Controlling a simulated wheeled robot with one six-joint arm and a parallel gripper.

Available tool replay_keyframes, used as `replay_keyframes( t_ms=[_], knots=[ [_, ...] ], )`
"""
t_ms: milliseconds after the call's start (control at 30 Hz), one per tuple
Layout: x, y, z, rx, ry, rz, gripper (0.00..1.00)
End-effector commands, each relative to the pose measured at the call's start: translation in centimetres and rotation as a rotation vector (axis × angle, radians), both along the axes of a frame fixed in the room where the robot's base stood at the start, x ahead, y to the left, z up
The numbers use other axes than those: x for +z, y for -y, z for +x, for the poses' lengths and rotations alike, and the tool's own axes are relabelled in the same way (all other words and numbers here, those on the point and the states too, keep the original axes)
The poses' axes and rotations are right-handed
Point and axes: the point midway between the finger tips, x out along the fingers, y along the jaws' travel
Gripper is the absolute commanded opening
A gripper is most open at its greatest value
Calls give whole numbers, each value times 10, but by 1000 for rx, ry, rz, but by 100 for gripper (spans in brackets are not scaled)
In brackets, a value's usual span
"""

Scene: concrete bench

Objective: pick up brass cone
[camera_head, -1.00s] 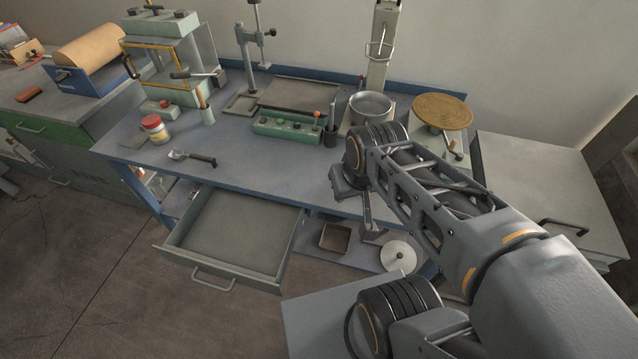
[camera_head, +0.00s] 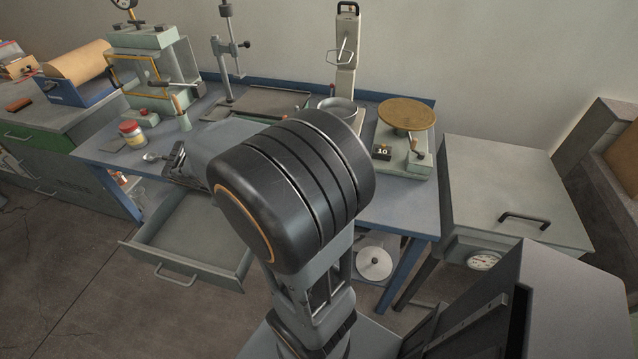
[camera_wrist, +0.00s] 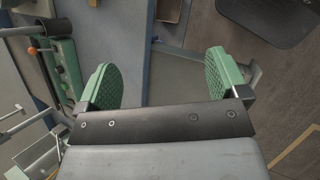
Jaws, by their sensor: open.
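I cannot make out a brass cone in either view; my arm hides much of the bench middle in the head view. My gripper (camera_wrist: 163,80) is open in the wrist view, its two green-padded fingers wide apart with nothing between them but the bench front edge and what lies below. In the head view its dark end (camera_head: 178,163) shows over the left front of the bench, beside a metal scoop (camera_head: 151,157), whose handle is hidden.
The blue bench (camera_head: 105,155) has an open, empty-looking drawer (camera_head: 185,235) below its front. A red-lidded jar (camera_head: 132,134) stands at the left. A device with a brass-coloured round plate (camera_head: 407,114) stands at the right. A green control box (camera_wrist: 62,60) is left of my gripper.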

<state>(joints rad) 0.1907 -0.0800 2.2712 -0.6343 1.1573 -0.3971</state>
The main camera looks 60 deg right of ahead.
Motion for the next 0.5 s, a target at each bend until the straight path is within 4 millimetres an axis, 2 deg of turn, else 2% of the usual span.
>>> replay_keyframes(
  t_ms=[33,67,200,333,500],
  knots=[
    [-17,22,3,45,-116,-55,97],
    [-21,34,5,75,-179,-85,100],
    [-36,81,13,191,-440,-196,100],
    [-44,109,19,261,-605,-255,100],
    [-53,134,18,298,-705,-288,100]
  ],
)
